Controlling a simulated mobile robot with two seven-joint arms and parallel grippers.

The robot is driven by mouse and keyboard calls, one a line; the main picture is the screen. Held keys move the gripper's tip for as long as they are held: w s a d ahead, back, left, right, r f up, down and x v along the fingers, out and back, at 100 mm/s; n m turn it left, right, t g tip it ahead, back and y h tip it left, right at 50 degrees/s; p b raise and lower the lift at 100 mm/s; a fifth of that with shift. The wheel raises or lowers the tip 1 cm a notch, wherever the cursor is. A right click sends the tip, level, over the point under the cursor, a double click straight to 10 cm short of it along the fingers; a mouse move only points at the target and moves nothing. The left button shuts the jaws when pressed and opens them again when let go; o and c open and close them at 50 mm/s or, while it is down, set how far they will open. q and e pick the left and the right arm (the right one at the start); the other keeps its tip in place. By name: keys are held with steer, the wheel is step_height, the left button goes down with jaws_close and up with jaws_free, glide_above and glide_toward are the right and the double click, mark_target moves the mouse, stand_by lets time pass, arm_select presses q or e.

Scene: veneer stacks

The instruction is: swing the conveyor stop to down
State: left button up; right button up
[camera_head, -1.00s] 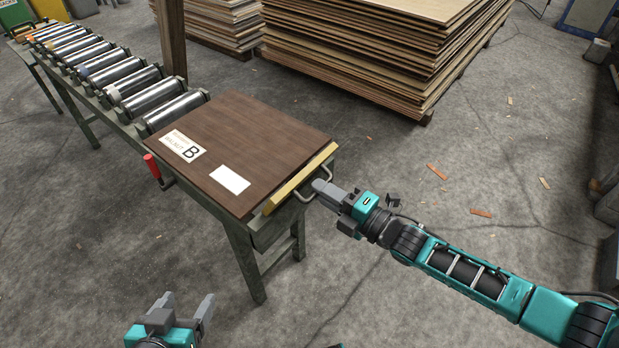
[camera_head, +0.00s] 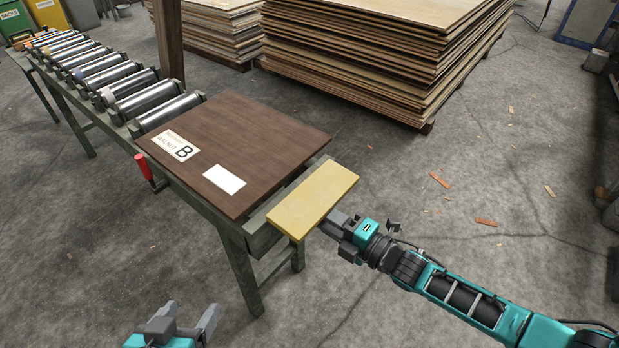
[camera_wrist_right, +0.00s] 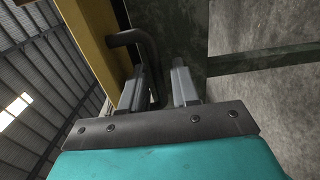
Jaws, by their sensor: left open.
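The conveyor stop (camera_head: 313,197) is a yellow plate hinged at the near end of the roller conveyor. In the head view its broad face shows, tilted outward from the end beam and partly lowered. Its bent dark handle (camera_wrist_right: 148,50) shows in the right wrist view, between the fingers of my right gripper (camera_wrist_right: 160,88). My right gripper (camera_head: 335,222) is shut on the handle at the plate's outer edge, and the plate partly hides its fingertips in the head view. My left gripper (camera_head: 190,318) is open and empty at the bottom of the head view, apart from the conveyor.
A dark veneer board (camera_head: 238,147) with a "B" label lies on the conveyor against the end. Steel rollers (camera_head: 150,98) run to the back left. A red-handled lever (camera_head: 143,167) is on the conveyor's side. Veneer stacks (camera_head: 380,60) stand behind.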

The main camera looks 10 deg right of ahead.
steer(key=shift+o, duration=0.6)
steer(key=shift+r, duration=0.15)
arm_select(q)
steer(key=shift+r, duration=0.1)
steer(key=shift+a+r+p, duration=0.15)
steer(key=shift+r+p, duration=0.95)
steer(key=shift+p, duration=0.1)
arm_select(e)
steer(key=v, duration=0.7)
steer(key=s+a+r+m+g+h, duration=0.15)
steer(key=s+m+h, duration=0.3)
steer(key=m, duration=0.75)
steer(key=s+a+m+g+h, duration=0.25)
steer(key=s+m, duration=0.25)
steer(key=m, duration=0.6)
arm_select(q)
steer(key=s+a+r+y+p, duration=0.1)
steer(key=a+r+p, duration=0.3)
steer(key=r+p, duration=0.7)
steer(key=s+p, duration=0.1)
steer(key=p, duration=0.5)
steer(key=shift+a, duration=0.15)
arm_select(e)
steer(key=s+d+r+h, duration=0.1)
steer(key=d+r+h, duration=0.1)
steer(key=r, duration=0.9)
steer(key=shift+s+d+r+t, duration=0.2)
steer(key=shift+d+r+t, duration=0.1)
steer(key=shift+d, duration=0.4)
